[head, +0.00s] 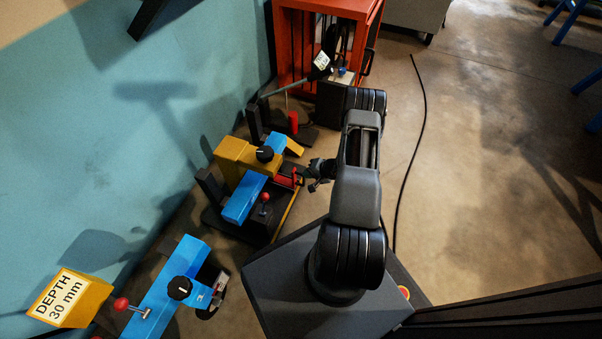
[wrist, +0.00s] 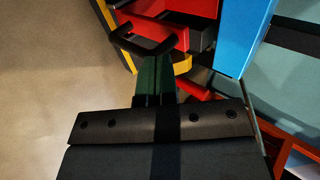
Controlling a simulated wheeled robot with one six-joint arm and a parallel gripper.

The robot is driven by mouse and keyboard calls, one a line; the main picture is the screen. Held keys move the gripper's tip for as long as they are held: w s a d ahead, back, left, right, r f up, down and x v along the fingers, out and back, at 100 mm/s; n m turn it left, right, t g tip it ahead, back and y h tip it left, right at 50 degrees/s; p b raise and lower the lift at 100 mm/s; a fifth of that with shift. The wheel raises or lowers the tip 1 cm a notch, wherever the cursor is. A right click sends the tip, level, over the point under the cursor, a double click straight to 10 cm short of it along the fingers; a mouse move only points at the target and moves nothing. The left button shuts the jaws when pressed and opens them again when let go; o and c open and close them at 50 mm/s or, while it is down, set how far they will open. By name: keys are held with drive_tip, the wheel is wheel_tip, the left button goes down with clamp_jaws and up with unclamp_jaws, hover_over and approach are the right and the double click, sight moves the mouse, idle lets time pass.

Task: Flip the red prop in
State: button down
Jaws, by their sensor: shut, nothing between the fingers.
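My gripper (head: 316,175) is at the right side of a yellow, blue and black machine (head: 236,151) in the head view. In the wrist view its dark green fingers (wrist: 153,78) are shut together with nothing between them. Their tips are close to a black looped handle (wrist: 145,44); I cannot tell if they touch. A red part (head: 285,180) sits by the gripper on the machine's right side. Red surfaces (wrist: 178,24) also show beyond the handle in the wrist view. A separate red upright piece (head: 293,122) stands on the rear device. I cannot tell which red part is the prop.
A red-tipped lever (head: 264,197) and a black knob (head: 265,154) stand up from the machine. A blue machine (head: 165,289) with a depth sign (head: 66,297) stands in front. A red cabinet (head: 294,45) is behind. A cable (head: 411,150) crosses the open floor at right.

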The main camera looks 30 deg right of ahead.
drive_tip(key=p+v, duration=0.3)
drive_tip(key=v, duration=0.7)
drive_tip(key=shift+p, duration=0.35)
drive_tip(key=shift+w, duration=0.1)
drive_tip(key=w+a+r+n+g+p, duration=0.15)
drive_tip(key=a+r+p, duration=0.35)
drive_tip(key=r, duration=0.9)
drive_tip(key=w+a+r+n+g+p, duration=0.1)
drive_tip(key=a+r+n+g+p, duration=0.15)
drive_tip(key=r+p, duration=0.8)
drive_tip(key=w+a+r+n+g+p, duration=0.1)
drive_tip(key=a+r+n+p, duration=0.3)
drive_tip(key=r, duration=1.3)
drive_tip(key=s+a+r+h+p, duration=0.2)
drive_tip(key=s+a+r+p, duration=0.1)
drive_tip(key=r, duration=0.8)
drive_tip(key=s+a+r+n+h+p, duration=0.1)
drive_tip(key=s+a+r+h+p, duration=0.1)
drive_tip(key=s+r+p, duration=0.3)
drive_tip(key=s+a+r+n+t+h+p, duration=0.1)
drive_tip(key=s+a+r+p, duration=0.3)
drive_tip(key=r, duration=1.4)
drive_tip(key=s+p, duration=0.1)
drive_tip(key=p, duration=0.3)
drive_tip(key=shift+r+h+p, duration=0.2)
drive_tip(key=shift+h+p, duration=0.1)
drive_tip(key=shift+h, duration=0.1)
